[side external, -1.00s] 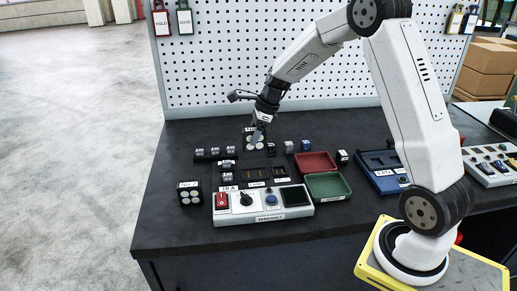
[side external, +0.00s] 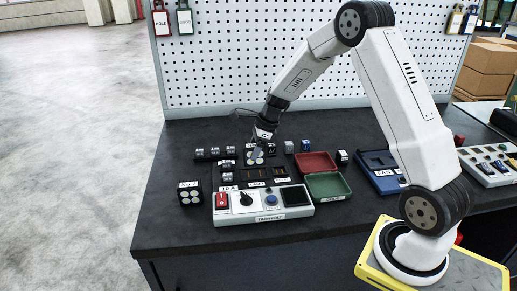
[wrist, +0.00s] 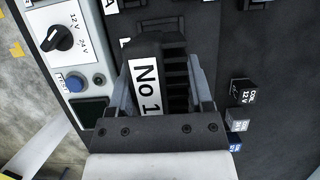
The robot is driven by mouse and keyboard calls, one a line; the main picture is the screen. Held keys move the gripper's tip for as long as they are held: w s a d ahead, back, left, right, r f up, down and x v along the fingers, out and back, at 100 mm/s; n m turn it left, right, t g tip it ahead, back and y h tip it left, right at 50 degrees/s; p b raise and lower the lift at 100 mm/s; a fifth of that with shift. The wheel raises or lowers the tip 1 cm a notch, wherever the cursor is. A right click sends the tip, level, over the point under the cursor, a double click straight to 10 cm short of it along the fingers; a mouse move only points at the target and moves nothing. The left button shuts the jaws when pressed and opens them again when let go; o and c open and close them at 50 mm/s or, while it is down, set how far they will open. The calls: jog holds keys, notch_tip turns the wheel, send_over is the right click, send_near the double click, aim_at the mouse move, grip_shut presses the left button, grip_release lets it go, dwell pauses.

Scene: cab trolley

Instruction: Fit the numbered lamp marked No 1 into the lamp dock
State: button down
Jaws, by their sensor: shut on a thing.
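My gripper (side external: 258,147) is shut on the black lamp marked No 1 (side external: 257,159), whose pale round lights face the side camera. In the wrist view the fingers (wrist: 160,85) sit on both sides of the lamp, and its white No 1 label (wrist: 147,88) and ribbed black body show. The lamp is low over the black board behind the control panel, at the dock area with a small white label (side external: 256,184). The lamp hides part of this area, and I cannot tell whether it touches the dock. A second lamp, No 2 (side external: 190,196), stands at the left.
The grey control panel (side external: 240,213) with a red switch, knob and blue button lies in front. A red tray (side external: 316,155) and a green tray (side external: 327,178) are at the right. Small blocks (side external: 215,152) stand behind left, others (wrist: 238,106) behind right.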

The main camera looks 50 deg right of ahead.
jog(key=shift+f, duration=1.95)
jog(key=shift+f, duration=0.3)
grip_release()
jog(key=shift+r, duration=0.1)
jog(key=shift+v, duration=3.8)
jog(key=shift+s+a+n, duration=0.2)
jog(key=shift+a+n, duration=0.2)
jog(key=s+a+n+h, duration=0.1)
jog(key=s+a+n, duration=0.6)
jog(key=n, duration=0.6)
jog(key=s+a+r+n+h, duration=0.1)
jog(key=s+a+n+h, duration=0.1)
jog(key=s+a+n, duration=0.6)
jog(key=s+n, duration=0.2)
jog(key=n, duration=0.3)
jog(key=shift+g, duration=0.3)
